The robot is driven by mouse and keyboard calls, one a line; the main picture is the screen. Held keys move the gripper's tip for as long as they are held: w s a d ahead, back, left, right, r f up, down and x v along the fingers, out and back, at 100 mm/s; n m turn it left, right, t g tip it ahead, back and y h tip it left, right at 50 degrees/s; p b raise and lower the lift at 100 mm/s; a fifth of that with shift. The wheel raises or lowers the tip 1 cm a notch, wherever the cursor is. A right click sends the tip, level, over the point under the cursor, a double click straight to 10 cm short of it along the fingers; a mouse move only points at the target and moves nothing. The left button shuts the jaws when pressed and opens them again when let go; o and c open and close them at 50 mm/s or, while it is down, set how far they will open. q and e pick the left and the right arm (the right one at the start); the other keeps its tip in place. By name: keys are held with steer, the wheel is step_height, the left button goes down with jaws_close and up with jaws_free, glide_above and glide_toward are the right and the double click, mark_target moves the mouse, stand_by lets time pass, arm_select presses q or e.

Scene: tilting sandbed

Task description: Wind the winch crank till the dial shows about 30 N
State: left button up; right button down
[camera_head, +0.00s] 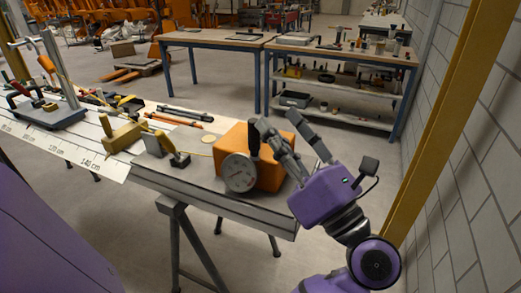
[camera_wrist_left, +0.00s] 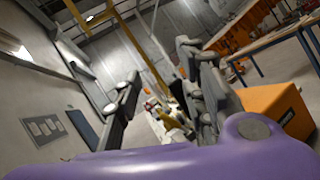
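The orange winch box (camera_head: 265,177) stands at the near right end of the long bench. A black upright crank handle (camera_head: 253,139) rises at the top of the box. In the left wrist view the gripper (camera_wrist_left: 160,92) has an empty gap, and the orange box (camera_wrist_left: 278,108) lies outside the right finger. I cannot tell whether the finger touches the handle.
The bench carries a yellow block (camera_head: 121,137), a small black-handled device (camera_head: 174,155), orange and dark rods (camera_head: 180,117), and a stand (camera_head: 50,110) at far left. A grey brick wall (camera_head: 475,180) and yellow post (camera_head: 437,120) stand right. Work tables (camera_head: 210,40) are behind.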

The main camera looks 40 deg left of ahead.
mark_target(258, 134)
arm_select(q)
steer(key=a+f+n+g+h, duration=0.1)
steer(key=a+n, duration=0.1)
steer(key=w+a+f+n+g+h, duration=0.1)
steer(key=a+n+h, duration=0.1)
steer(key=a, duration=0.1)
steer(key=a+f+n+g+h+b, duration=0.1)
steer(key=a+n, duration=0.1)
steer(key=shift+w+a+h, duration=0.15)
steer(key=shift+w+h, duration=0.15)
steer(key=shift+w, duration=0.1)
steer(key=shift+c, duration=0.2)
jaws_close()
